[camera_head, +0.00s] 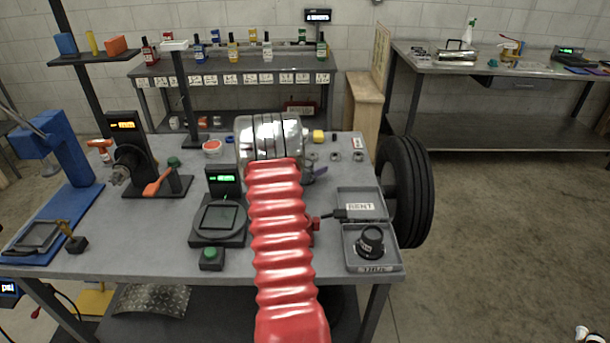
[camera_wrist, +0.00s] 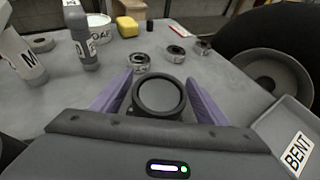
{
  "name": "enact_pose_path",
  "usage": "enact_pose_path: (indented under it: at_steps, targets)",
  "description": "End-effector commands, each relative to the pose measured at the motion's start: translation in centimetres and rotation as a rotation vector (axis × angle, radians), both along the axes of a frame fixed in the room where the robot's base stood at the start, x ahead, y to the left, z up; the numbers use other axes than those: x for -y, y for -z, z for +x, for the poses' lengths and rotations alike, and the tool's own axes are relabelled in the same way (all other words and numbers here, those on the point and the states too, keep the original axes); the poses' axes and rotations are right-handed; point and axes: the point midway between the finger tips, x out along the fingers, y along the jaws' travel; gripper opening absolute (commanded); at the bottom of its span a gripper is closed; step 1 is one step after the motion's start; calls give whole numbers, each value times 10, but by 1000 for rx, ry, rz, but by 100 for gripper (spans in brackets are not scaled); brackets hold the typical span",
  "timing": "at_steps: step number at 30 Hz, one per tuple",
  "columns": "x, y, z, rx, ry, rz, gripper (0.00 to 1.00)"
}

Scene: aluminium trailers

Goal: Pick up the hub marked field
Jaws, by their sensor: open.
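My gripper (camera_wrist: 159,78) is open in the wrist view, with its two purple fingers apart. A dark round hub (camera_wrist: 160,96) with a raised rim lies between the fingers, with a gap visible on each side near the tips. I cannot read a mark on it. Several smaller metal ring-like hubs lie beyond it, one just past the fingertips (camera_wrist: 139,62) and another to its right (camera_wrist: 177,54); their marks are too small to read. In the head view, my red arm hides most of the gripper and the hub between its fingers. Another dark hub (camera_head: 370,241) sits in a grey tray.
A grey tray labelled BENT (camera_head: 360,204) and the lower tray (camera_head: 373,267) stand at the bench's right edge, beside a black tyre (camera_head: 409,192). A scale (camera_head: 219,215) stands left of my arm. A grey bottle (camera_wrist: 80,36) and a yellow block (camera_wrist: 127,26) stand beyond the gripper.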

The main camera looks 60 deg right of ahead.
Motion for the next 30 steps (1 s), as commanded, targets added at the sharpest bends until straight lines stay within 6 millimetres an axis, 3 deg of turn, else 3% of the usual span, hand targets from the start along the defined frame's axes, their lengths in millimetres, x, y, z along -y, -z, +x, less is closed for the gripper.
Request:
enact_pose_path:
  at_steps: [14,30]
  targets:
    - [0,0,1,0,-1,0,68]
    - [-1,0,0,-1,-1,0,31]
